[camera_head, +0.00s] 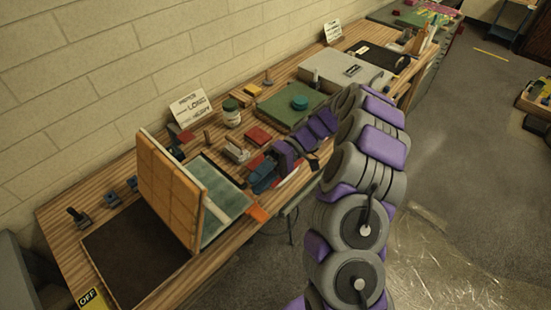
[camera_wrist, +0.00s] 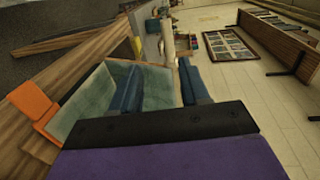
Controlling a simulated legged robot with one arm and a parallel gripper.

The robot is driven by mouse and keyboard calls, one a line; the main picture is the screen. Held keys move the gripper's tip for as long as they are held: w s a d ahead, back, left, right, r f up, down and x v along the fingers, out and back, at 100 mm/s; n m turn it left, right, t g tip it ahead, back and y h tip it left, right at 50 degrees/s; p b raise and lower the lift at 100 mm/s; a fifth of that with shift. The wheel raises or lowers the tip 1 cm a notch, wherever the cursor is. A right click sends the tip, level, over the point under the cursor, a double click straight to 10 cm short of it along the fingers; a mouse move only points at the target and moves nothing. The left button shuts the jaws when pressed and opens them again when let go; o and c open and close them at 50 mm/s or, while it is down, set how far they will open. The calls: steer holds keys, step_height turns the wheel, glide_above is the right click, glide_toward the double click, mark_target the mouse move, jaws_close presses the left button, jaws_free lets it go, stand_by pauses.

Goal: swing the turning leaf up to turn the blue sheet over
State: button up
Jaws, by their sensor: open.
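The turning leaf (camera_head: 168,190) is an orange-brown panel with a pale edge. It stands steeply upright on the bench at the left of the head view. A blue-green surface (camera_head: 228,203) lies just right of it; I cannot tell whether this is the blue sheet or its bed. An orange tab (camera_head: 258,213) sits at its front corner and also shows in the wrist view (camera_wrist: 35,108). My gripper (camera_head: 254,178) has blue fingers and is right of the leaf, apart from it. In the wrist view my gripper (camera_wrist: 160,72) is open, with blue-green panels (camera_wrist: 90,92) beyond the fingers.
A dark mat (camera_head: 125,250) covers the bench left of the leaf. Jars, small blocks, a green board (camera_head: 285,108) and a grey case (camera_head: 338,72) crowd the bench behind and right of my gripper. A block wall runs behind. Open floor lies at the right.

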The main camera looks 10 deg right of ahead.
steer(key=p+v, duration=0.3)
steer(key=p, duration=0.5)
steer(key=shift+d+r, duration=0.1)
steer(key=shift+r, duration=0.15)
steer(key=p+v, duration=0.2)
steer(key=p, duration=0.5)
steer(key=shift+w+d+f, duration=0.1)
steer(key=shift+w+d, duration=0.05)
steer(key=shift+d, duration=0.1)
steer(key=shift+p, duration=0.5)
steer(key=shift+w+f+p, duration=0.1)
steer(key=shift+p, duration=0.45)
